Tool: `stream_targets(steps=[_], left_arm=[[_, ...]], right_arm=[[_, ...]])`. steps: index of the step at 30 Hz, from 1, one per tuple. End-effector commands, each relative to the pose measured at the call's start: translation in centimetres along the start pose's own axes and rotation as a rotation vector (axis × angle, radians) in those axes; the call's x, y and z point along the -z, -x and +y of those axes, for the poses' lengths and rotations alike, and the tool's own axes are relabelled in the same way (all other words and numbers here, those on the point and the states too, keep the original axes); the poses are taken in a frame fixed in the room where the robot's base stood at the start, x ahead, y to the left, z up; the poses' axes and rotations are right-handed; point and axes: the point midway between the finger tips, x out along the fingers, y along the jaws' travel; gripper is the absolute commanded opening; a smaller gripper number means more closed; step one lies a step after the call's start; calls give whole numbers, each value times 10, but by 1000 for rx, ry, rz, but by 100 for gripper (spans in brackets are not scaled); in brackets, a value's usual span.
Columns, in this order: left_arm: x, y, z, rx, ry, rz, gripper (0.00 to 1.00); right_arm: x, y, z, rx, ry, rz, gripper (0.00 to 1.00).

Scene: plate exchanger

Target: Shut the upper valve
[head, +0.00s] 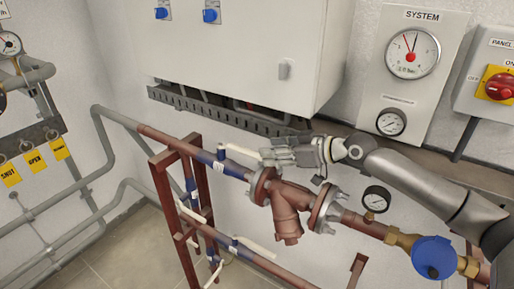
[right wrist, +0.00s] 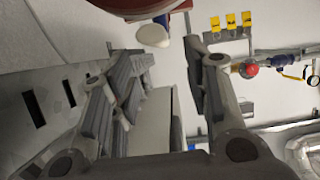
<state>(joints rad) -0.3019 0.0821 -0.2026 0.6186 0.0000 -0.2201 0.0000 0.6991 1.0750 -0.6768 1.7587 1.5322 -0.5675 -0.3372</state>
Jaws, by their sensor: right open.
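The upper valve (head: 221,156) is a blue body on the upper red-brown pipe, left of a flanged strainer. Its cream lever (head: 240,152) points right, roughly along the pipe, and its end lies close to my right gripper (head: 268,156). In the right wrist view, a cream rounded end (right wrist: 152,35), apparently the lever's, shows beyond the tips of my open right gripper (right wrist: 168,75), nearer the left finger. I cannot tell whether they touch. The gripper holds nothing visible. My left gripper is not in view.
The flanged strainer (head: 287,205) sits just below my right gripper. A white cabinet (head: 240,55) and a slotted grey duct (head: 215,110) are above and behind. Other cream levers (head: 255,247) are on lower pipes. A red post frame (head: 168,205) stands left.

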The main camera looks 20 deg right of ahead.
Motion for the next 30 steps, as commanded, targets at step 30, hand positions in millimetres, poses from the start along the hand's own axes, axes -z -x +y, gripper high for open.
stream_targets(steps=[30], left_arm=[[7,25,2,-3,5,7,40]], right_arm=[[0,-64,-1,1,1,-1,19]])
